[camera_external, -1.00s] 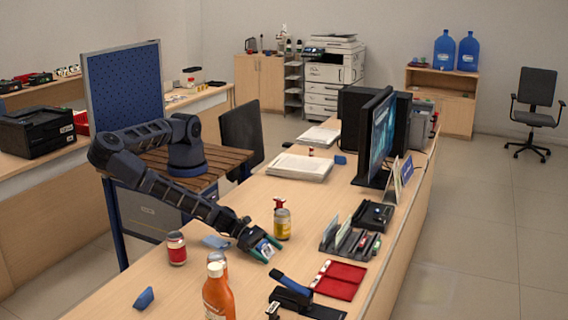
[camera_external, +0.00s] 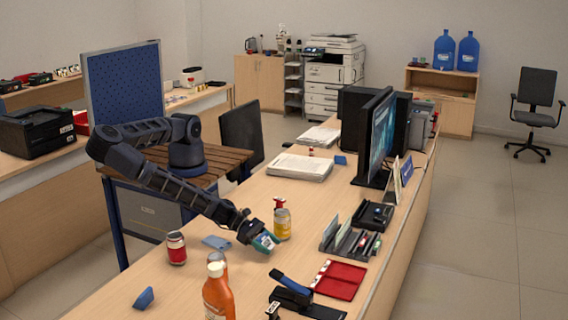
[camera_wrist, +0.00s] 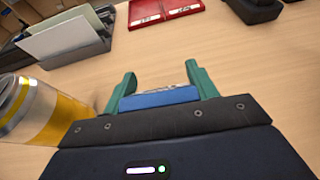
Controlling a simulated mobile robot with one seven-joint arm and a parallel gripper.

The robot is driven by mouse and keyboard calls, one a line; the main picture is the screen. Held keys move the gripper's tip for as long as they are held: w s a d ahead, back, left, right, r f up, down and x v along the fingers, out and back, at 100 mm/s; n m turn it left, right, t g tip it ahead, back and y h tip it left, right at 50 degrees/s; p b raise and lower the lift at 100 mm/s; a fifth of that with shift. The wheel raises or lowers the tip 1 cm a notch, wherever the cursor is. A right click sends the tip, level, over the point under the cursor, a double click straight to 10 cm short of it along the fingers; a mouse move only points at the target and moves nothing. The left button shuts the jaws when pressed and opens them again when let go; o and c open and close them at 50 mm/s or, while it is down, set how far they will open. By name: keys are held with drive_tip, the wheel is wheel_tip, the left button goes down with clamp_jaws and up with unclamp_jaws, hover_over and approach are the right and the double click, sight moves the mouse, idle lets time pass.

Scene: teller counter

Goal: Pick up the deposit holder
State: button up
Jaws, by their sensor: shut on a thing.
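My gripper (camera_external: 267,243), with green fingers, is over the counter next to the yellow-labelled jar. In the wrist view my gripper (camera_wrist: 162,88) is shut on a small blue holder (camera_wrist: 158,98), which has a pale grey edge on top. The blue holder (camera_external: 265,241) shows between the fingers in the external view, partly hidden by them. It looks close above the counter; I cannot tell the exact gap. No label on it is readable, so I cannot confirm that it is the deposit holder.
The yellow-labelled jar (camera_external: 282,224) stands close beside my gripper. A grey organizer (camera_external: 329,242) with slips, a red tray (camera_external: 338,281) and a stapler (camera_external: 292,296) lie to the right. A red can (camera_external: 176,248) and orange bottle (camera_external: 218,296) stand nearer.

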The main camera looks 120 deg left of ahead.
sight(268, 245)
wheel_tip(268, 245, up, 17)
idle(0.4)
